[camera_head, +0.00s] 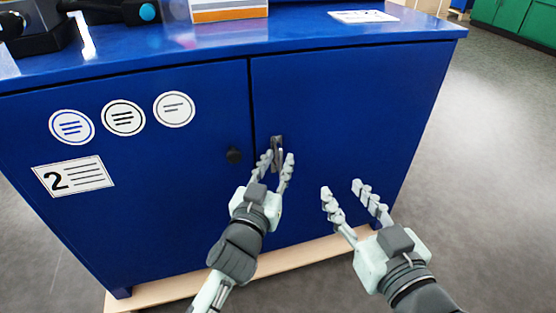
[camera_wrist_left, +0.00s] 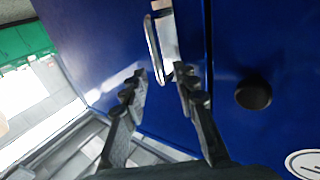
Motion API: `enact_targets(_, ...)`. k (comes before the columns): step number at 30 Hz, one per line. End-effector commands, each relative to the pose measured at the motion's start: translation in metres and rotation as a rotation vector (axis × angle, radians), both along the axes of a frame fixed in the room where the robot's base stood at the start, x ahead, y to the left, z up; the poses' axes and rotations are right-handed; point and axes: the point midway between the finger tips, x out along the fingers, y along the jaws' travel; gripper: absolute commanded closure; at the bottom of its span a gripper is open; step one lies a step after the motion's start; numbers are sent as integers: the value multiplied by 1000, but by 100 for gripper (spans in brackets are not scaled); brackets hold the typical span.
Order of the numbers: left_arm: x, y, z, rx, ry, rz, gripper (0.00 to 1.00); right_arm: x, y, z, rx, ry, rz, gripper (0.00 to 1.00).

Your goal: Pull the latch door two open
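The blue cabinet has two shut doors. The right door (camera_head: 330,130) carries a grey metal latch handle (camera_head: 277,141) near its left edge. The left door (camera_head: 190,190) has a round black knob (camera_head: 234,155) and a label with a 2 (camera_head: 73,175). My left gripper (camera_head: 278,158) is open at the lower part of the handle. In the left wrist view the handle's bar (camera_wrist_left: 153,48) lies ahead, between the open fingers (camera_wrist_left: 163,78); I cannot tell whether they touch it. My right gripper (camera_head: 342,188) is open and empty in front of the right door.
The blue cabinet top (camera_head: 300,38) bears a box (camera_head: 228,10), a white card (camera_head: 363,16) and black equipment at the left. A pale wooden base strip (camera_head: 310,250) runs below the doors. Grey floor (camera_head: 480,170) at the right is clear.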

Motion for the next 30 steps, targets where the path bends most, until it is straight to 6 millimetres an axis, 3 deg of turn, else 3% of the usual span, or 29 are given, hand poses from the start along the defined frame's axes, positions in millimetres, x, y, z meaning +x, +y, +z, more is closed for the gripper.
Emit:
enact_targets(4,11,-3,0,-1,0,0,71,0,1,1,4,-7,2,60)
enact_targets(12,12,-3,-1,0,2,0,71,0,1,2,5,-8,3,60)
enact_targets(19,12,-3,0,0,2,1,98,0,1,2,5,-8,3,60)
enact_targets(30,12,-3,0,0,1,1,100,0,1,2,5,-8,2,60)
